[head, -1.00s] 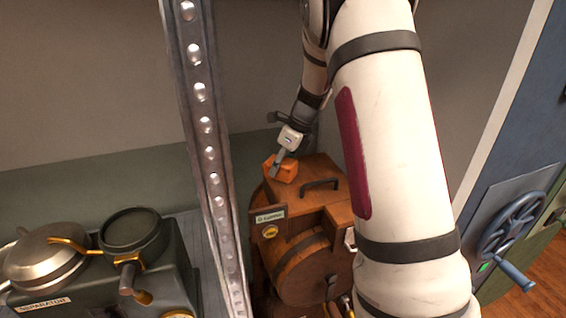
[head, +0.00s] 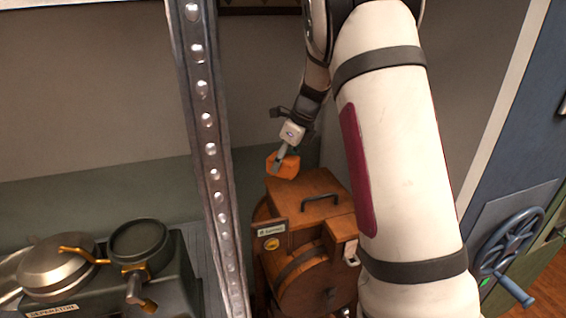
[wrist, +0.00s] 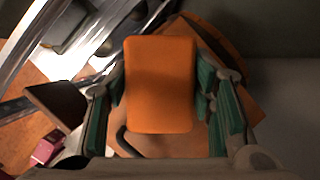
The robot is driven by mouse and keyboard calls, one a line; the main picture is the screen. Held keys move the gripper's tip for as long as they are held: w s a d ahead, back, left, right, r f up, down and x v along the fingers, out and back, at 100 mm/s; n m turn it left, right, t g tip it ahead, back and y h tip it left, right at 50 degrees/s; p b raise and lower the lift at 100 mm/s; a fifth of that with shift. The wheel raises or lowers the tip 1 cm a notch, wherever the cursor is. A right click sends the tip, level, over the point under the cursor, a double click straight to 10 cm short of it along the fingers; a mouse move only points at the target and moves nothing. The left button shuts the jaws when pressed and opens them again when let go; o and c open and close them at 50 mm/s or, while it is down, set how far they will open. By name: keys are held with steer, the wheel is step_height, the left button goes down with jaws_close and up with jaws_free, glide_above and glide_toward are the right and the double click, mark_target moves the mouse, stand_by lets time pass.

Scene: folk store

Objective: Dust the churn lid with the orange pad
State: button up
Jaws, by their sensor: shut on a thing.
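My gripper (head: 284,158) is shut on the orange pad (head: 283,167), one finger on each side. The pad fills the middle of the wrist view (wrist: 160,85) between the green-lined fingers. The wooden churn stands below, with its flat brown lid (head: 300,195) and a dark handle (head: 322,202) on top. In the head view the pad is above the lid's far left part, and it appears raised clear of the lid. In the wrist view the pad hides much of the churn below it.
A metal post (head: 213,160) with round studs stands left of the churn. A separator (head: 100,265) with round metal tops is at the lower left. A blue cabinet with a handwheel (head: 510,243) is at the right. A grey wall stands behind.

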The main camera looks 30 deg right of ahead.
steer(key=shift+r+p, duration=0.35)
steer(key=shift+r, duration=1.15)
